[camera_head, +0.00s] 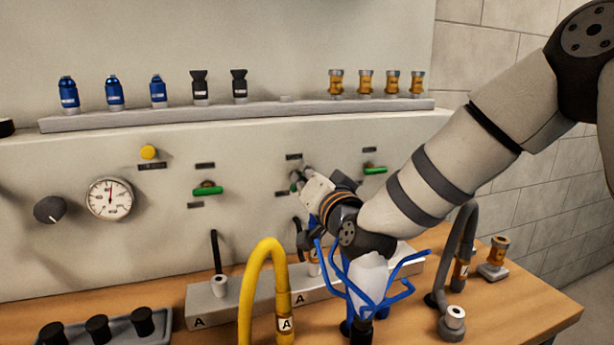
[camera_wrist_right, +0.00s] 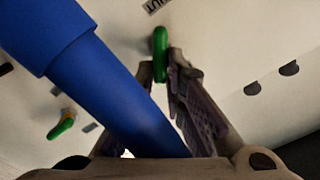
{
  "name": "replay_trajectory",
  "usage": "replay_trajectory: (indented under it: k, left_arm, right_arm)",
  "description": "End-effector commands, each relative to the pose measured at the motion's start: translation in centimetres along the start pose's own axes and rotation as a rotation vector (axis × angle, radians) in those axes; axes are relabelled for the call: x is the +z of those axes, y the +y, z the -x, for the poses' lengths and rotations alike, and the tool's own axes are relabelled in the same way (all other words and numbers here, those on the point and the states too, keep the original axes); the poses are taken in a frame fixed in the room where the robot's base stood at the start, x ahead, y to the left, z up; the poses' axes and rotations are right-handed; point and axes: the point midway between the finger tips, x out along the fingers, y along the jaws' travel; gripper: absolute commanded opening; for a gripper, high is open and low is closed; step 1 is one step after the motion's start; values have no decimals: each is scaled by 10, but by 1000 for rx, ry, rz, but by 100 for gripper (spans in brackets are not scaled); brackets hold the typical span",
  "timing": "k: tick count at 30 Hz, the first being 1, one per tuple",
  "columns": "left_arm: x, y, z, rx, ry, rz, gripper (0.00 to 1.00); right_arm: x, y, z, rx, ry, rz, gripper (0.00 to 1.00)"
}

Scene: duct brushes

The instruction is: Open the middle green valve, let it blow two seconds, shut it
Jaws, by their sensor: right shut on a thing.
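The middle green valve (camera_head: 295,184) is on the pale panel, mostly hidden by my right gripper (camera_head: 301,183) in the head view. In the right wrist view its green handle (camera_wrist_right: 161,48) stands upright between the fingertips of my right gripper (camera_wrist_right: 164,66), which is shut on it. Part of a label ending in "UT" (camera_wrist_right: 155,5) shows above. The left green valve (camera_head: 208,190) and right green valve (camera_head: 375,170) have handles lying roughly level in the head view. My left gripper is not in view.
A blue wire stand (camera_head: 402,292) is below my right forearm. A thick blue tube-like part (camera_wrist_right: 95,75) crosses close in the wrist view. A yellow hose (camera_head: 246,285) and grey hose (camera_head: 463,245) rise from the wooden bench. A ledge (camera_head: 140,118) above holds several fittings.

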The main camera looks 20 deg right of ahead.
Motion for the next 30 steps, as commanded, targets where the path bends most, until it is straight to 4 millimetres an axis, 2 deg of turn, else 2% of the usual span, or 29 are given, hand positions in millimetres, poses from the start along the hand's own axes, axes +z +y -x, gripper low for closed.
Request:
replay_trajectory:
  k: [18,30]
  left_arm:
    - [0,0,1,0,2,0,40]
    - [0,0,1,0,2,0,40]
  right_arm:
    - [3,9,0,2,-1,-578,0]
    - [6,11,0,1,-2,-846,0]
